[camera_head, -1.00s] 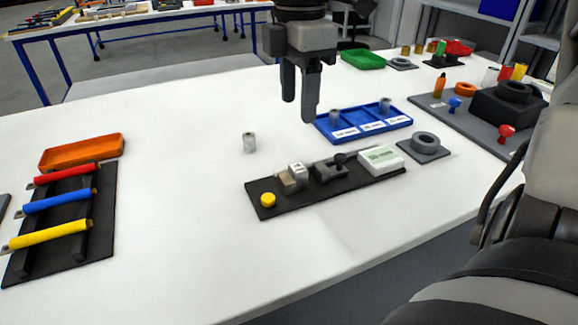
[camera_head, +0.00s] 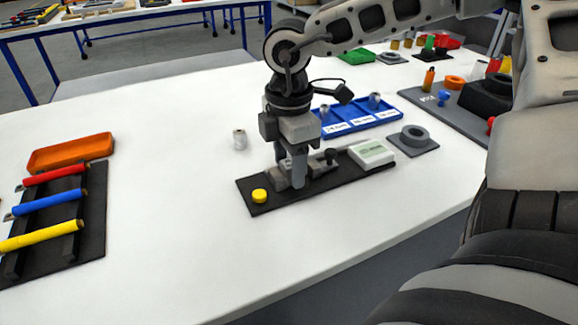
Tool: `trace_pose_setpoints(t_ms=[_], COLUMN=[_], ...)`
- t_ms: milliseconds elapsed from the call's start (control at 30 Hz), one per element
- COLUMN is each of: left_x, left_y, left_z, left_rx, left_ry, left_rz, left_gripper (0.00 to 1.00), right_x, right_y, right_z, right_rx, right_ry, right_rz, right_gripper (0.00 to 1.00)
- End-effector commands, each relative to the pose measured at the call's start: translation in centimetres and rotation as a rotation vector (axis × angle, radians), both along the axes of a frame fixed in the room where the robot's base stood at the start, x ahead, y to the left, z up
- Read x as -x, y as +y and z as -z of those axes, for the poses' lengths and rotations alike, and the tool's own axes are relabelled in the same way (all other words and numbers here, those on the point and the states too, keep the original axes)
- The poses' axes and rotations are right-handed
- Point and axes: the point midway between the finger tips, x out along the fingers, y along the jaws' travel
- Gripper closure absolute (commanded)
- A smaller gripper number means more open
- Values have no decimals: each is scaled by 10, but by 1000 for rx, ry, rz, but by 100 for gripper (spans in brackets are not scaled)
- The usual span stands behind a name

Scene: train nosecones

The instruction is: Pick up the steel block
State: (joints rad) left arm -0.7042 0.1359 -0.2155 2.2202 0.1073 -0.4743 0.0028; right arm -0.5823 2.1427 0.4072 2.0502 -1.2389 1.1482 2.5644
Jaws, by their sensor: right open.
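My right gripper (camera_head: 290,170) is open and points down over the left half of the black fixture plate (camera_head: 257,207). Its fingers are at a small grey steel piece (camera_head: 281,184) on that plate, which I take to be the steel block with its holder. The fingers hide most of it, and I cannot tell whether they touch it. My left gripper is out of view.
The plate also carries a yellow button (camera_head: 259,195), a dark knobbed clamp (camera_head: 330,156) and a white box (camera_head: 372,153). A blue tray (camera_head: 391,117) lies behind right.

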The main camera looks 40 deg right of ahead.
Motion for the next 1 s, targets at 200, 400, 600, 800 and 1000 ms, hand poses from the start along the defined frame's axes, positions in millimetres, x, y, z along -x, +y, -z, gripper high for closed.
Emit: trace_pose_setpoints(t_ms=[200, 400, 600, 800, 1000], left_x=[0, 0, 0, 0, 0], left_y=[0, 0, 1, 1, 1], left_z=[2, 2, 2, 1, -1], left_rx=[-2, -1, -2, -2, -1], left_ry=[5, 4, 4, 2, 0], left_rz=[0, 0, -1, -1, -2], left_gripper=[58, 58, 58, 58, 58], right_x=[0, 0, 0, -2, -2], right_y=[0, 0, 0, 0, 0], right_z=[0, -1, -1, -11, -41], right_rx=[0, 0, 1, 2, 3], right_ry=[-1, -2, -2, -6, -9], right_rz=[0, 0, 0, 1, 0], right_gripper=[61, 100, 100, 100, 100])
